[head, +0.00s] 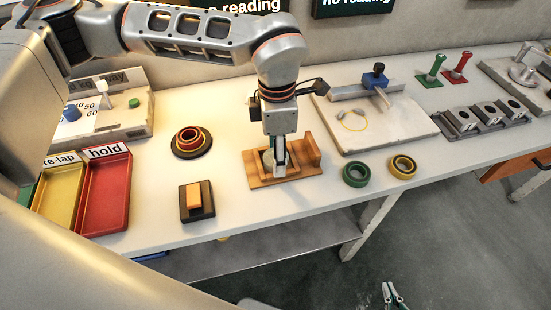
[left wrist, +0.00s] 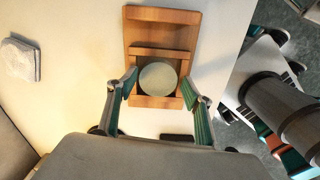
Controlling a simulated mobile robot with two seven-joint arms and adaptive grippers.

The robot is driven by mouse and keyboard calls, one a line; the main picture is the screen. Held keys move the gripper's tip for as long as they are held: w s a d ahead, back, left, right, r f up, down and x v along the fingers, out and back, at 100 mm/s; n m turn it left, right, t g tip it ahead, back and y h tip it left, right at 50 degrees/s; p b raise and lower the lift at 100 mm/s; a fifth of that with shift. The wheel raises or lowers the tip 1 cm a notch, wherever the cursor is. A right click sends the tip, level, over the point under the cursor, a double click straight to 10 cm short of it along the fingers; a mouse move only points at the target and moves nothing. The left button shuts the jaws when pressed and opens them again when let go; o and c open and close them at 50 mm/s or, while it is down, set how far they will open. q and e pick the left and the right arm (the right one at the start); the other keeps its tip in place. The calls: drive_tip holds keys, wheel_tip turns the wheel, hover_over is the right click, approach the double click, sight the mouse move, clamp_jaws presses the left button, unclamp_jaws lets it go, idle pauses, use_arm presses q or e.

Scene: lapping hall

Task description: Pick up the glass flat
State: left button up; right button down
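The glass flat is a pale grey-green round disc (left wrist: 158,79) lying in the near compartment of a wooden holder (left wrist: 162,15). In the head view the holder (head: 312,150) stands near the bench's front edge, and the glass flat (head: 267,160) is partly hidden by my left gripper. My left gripper (head: 280,165) points down over the holder. In the left wrist view its fingers (left wrist: 159,90) are spread on either side of the disc, with a gap on each side. My right gripper (head: 391,293) is low at the bottom right, over the floor, its fingers apart and empty.
Left of the holder are a dark block with an orange top (head: 195,201), stacked rings (head: 191,141) and a red tray (head: 105,195). Right of it are a green ring (head: 356,173), a yellow ring (head: 402,167) and a grey plate (head: 385,135). Bare bench lies between them.

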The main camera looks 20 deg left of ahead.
use_arm(q)
drive_tip(key=shift+s+f, duration=0.1)
drive_tip(key=shift+f, duration=0.15)
drive_tip(key=c, duration=0.5)
drive_tip(key=shift+a+f, duration=0.1)
